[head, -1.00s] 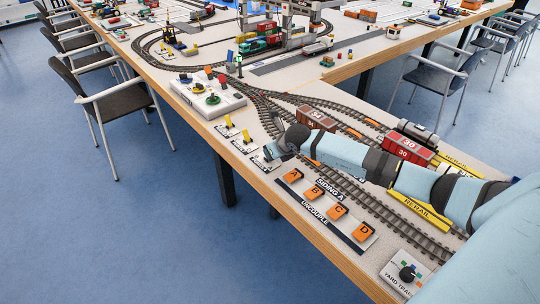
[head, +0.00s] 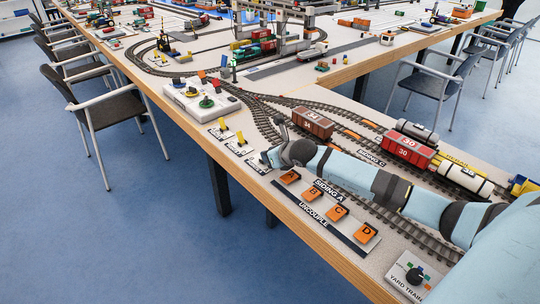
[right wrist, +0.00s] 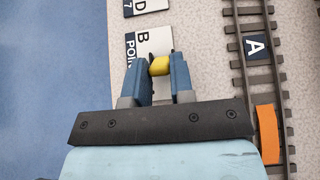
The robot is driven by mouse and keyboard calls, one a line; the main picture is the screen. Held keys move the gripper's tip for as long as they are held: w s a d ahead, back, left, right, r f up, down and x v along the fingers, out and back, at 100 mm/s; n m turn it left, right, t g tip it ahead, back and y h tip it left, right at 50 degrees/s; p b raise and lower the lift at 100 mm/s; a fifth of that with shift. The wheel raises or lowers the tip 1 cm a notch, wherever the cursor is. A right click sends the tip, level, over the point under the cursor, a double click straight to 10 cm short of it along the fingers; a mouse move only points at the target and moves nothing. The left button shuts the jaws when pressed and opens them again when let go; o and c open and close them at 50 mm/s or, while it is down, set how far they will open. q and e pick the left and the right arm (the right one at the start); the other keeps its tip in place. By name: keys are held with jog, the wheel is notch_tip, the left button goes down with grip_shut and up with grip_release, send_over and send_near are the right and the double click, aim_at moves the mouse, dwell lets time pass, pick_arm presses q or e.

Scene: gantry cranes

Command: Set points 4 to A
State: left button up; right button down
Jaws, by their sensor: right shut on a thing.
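Three points lever plates lie along the front left edge of the table. Two of them, the far one (head: 220,130) and the middle one (head: 238,145), show upright yellow levers. The nearest plate (head: 258,162) is partly covered by my right gripper (head: 268,158). In the right wrist view, that plate (right wrist: 151,43) shows a B and part of the word "POINTS"; its number is hidden. My right gripper is shut on its yellow lever handle (right wrist: 160,66), between the two blue fingers. The other end of the plate is hidden by the gripper. My left gripper is not in view.
An uncouple panel (head: 327,214) with orange buttons A to D lies beside my right forearm. Track runs beyond the arm, with a brown wagon (head: 313,123) and a red wagon (head: 409,149). A white control box (head: 201,99) stands past the levers.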

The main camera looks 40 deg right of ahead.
jog(key=c, duration=1)
grip_release()
pick_arm(q)
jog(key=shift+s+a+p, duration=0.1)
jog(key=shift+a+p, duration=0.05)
jog(key=shift+p, duration=0.45)
pick_arm(e)
jog(key=v, duration=1.3)
jog(key=shift+s+d+r, duration=0.1)
jog(key=shift+s+r, duration=0.1)
jog(key=shift+s, duration=0.1)
